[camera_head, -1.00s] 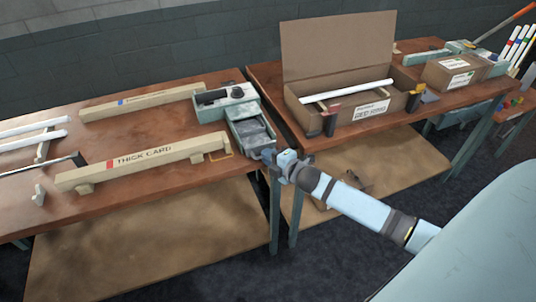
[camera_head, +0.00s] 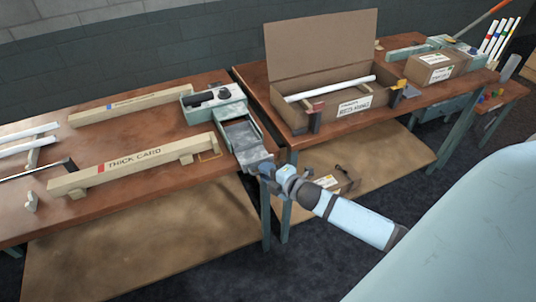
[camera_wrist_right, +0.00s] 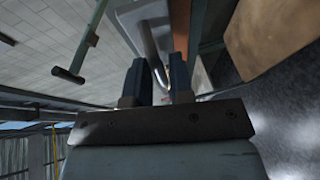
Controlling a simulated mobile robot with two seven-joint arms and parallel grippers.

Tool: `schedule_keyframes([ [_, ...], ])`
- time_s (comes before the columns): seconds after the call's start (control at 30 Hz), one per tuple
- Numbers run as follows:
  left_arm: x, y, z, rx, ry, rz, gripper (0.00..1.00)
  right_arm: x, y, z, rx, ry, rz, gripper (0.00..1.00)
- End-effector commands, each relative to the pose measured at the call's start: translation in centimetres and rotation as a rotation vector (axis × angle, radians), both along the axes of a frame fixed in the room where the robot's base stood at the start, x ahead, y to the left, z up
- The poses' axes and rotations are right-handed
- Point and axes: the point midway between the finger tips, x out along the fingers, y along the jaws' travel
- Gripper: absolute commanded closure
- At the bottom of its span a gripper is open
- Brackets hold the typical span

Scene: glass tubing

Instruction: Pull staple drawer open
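The staple drawer (camera_head: 240,133) is a grey metal tray that slides out of the pale green stapling unit (camera_head: 203,113) on the left table. It stands well open, with its front end past the table's edge. My right gripper (camera_head: 265,170) is at the drawer's front end. The exact contact is in shadow. My left gripper is not in view.
A thick card beam (camera_head: 130,165) lies on the left table (camera_head: 120,130). An open cardboard box (camera_head: 335,105) stands on the right table, across a narrow gap. A carton (camera_head: 328,185) is on the lower shelf behind my right arm.

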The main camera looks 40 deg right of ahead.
Motion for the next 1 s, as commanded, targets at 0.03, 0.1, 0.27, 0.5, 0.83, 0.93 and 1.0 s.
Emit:
schedule_keyframes([
  [0.03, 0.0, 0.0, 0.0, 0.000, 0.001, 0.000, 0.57, -0.1, 0.0, 0.0, 0.000, 0.000, 0.000, 0.79],
  [0.1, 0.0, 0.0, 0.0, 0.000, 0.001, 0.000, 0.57, -0.5, 0.0, 0.0, 0.000, 0.001, 0.000, 0.79],
  [0.27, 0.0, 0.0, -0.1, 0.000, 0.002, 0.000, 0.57, -2.6, -0.4, 0.3, 0.000, 0.002, 0.001, 0.79],
  [0.5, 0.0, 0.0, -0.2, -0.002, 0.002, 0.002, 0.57, -7.7, -1.2, 1.2, 0.001, 0.003, 0.000, 0.79],
  [0.83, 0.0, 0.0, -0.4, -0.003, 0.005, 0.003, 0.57, -12.6, -2.1, 2.2, 0.000, 0.002, -0.001, 0.79],
  [0.93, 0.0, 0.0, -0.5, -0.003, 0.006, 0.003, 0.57, -13.2, -2.2, 2.4, 0.000, 0.001, -0.001, 0.79],
  [1.0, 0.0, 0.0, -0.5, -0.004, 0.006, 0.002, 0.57, -13.4, -2.3, 2.4, 0.000, 0.001, -0.001, 0.79],
])
